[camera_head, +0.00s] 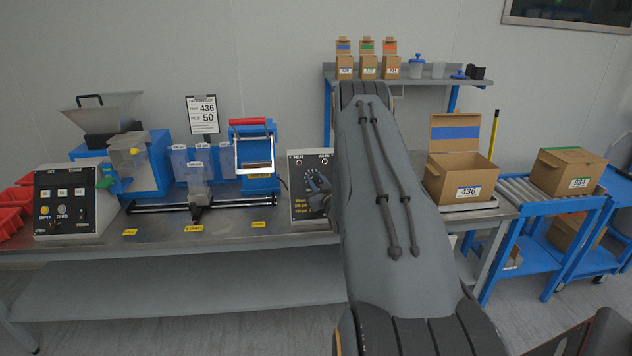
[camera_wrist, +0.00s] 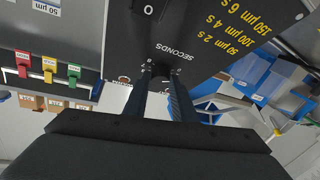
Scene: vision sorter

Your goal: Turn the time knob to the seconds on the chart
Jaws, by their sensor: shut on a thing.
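The dark control panel (camera_head: 303,196) stands on the bench, its right part hidden by my arm. In the wrist view the panel (camera_wrist: 190,38) is tilted and nearly upside down. Its yellow chart (camera_wrist: 235,30) reads 50 µm 2 s, 100 µm 4 s, 150 µm 6 s. The time knob (camera_wrist: 160,69), by the word SECONDS, is small and dark between my fingertips. My gripper (camera_wrist: 160,80) is shut on it. Its pointer and setting cannot be made out. In the head view my gripper (camera_head: 318,186) is at the panel's face, mostly dark against it.
A blue sealer with a red handle (camera_head: 248,122) stands left of the panel. Further left are a hopper (camera_head: 105,110) and a control box (camera_head: 75,200). An open carton marked 436 (camera_head: 462,178) is to the right. A sign (camera_head: 203,114) shows 436 and 50.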

